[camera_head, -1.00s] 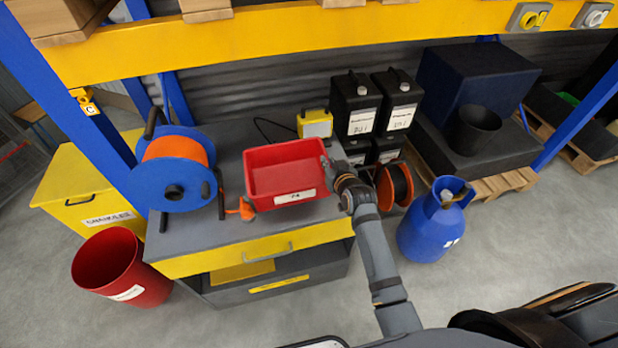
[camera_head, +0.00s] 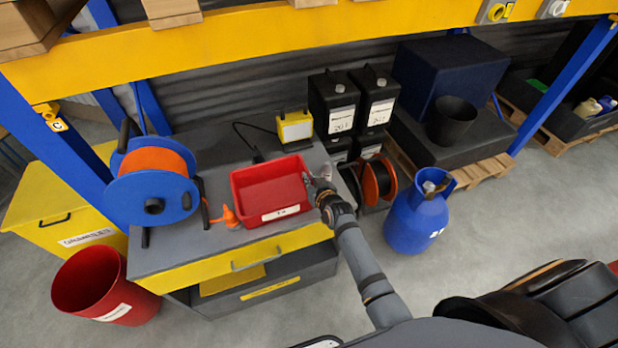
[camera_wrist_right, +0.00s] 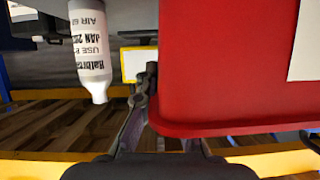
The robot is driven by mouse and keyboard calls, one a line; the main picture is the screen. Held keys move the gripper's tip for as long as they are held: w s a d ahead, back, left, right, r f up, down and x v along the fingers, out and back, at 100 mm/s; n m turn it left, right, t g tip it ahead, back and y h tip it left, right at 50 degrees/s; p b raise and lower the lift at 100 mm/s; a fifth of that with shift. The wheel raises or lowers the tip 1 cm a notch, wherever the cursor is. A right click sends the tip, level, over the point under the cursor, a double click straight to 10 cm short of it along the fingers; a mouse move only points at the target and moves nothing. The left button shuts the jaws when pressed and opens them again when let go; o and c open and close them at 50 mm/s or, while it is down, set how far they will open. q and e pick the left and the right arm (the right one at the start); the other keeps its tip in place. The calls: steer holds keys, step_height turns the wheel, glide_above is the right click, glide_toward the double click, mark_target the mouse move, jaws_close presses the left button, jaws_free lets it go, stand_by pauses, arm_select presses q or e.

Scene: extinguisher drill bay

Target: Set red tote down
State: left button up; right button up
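The red tote (camera_head: 268,215) is upright over the grey workbench top (camera_head: 190,238). It also fills much of the right side of the right wrist view (camera_wrist_right: 225,70). I cannot tell whether its base touches the bench. My right gripper (camera_head: 311,182) is at the tote's right-hand wall, near the rim. In the wrist view one finger shows beside the wall (camera_wrist_right: 140,105) and the other is hidden by the tote; it looks shut on the wall. My left gripper is not in view.
A blue cable reel (camera_head: 155,187) and orange nozzle (camera_head: 229,217) stand left of the tote. A yellow lamp (camera_head: 295,127) and black canisters (camera_head: 334,105) are behind. A blue cylinder (camera_head: 415,220) stands right on the floor. A yellow shelf beam (camera_head: 300,35) crosses above.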

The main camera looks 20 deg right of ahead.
steer(key=o, duration=0.4)
steer(key=shift+s+r, duration=0.1)
steer(key=shift+r, duration=0.15)
steer(key=v, duration=1.1)
steer(key=shift+s+r, duration=0.15)
steer(key=shift+s, duration=0.2)
